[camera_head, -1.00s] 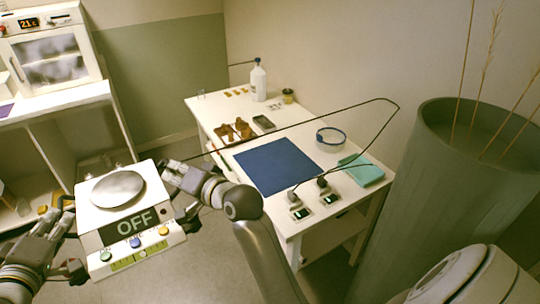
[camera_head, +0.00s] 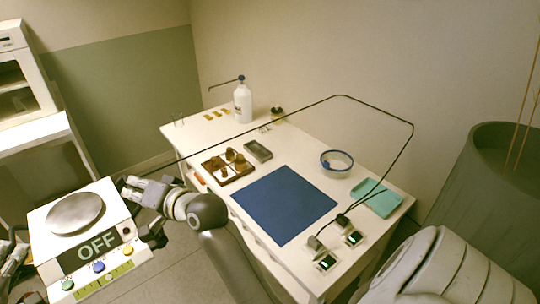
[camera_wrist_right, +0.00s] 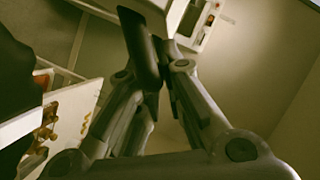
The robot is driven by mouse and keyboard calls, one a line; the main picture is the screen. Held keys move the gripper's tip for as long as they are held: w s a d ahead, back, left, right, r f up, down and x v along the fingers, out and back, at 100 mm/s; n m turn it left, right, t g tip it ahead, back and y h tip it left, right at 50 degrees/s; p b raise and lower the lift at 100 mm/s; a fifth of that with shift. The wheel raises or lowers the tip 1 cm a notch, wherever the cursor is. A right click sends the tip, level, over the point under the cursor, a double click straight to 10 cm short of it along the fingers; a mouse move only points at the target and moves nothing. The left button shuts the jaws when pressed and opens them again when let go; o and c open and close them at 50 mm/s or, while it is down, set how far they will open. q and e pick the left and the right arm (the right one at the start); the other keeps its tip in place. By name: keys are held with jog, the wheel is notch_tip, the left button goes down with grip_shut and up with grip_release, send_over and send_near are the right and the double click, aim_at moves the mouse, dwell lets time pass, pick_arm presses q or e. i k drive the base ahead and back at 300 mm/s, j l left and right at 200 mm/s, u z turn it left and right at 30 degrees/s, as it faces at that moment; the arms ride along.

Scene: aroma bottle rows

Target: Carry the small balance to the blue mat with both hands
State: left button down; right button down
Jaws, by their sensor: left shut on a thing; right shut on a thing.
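The small balance (camera_head: 92,250) is white with a round metal pan, an OFF display and coloured buttons. It is held in the air at the lower left of the head view, left of the table. My right gripper (camera_head: 140,212) is shut on its right side. My left gripper (camera_head: 18,258) is at its left side, shut on it and partly cut off by the picture edge. The blue mat (camera_head: 283,205) lies flat and bare on the white table.
On the white table (camera_head: 222,132) are a wooden tray (camera_head: 228,176), a grey dish (camera_head: 258,151), a glass bowl (camera_head: 337,163), a teal tray (camera_head: 377,199), a white bottle (camera_head: 243,103) and two small devices with a black cable. A large green planter (camera_head: 475,180) stands at right.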

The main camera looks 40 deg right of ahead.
aim_at(284, 200)
jog(key=i, duration=1.75)
jog(key=i+z, duration=0.15)
jog(key=z, duration=0.15)
jog(key=i+z, duration=0.15)
jog(key=z, duration=2.65)
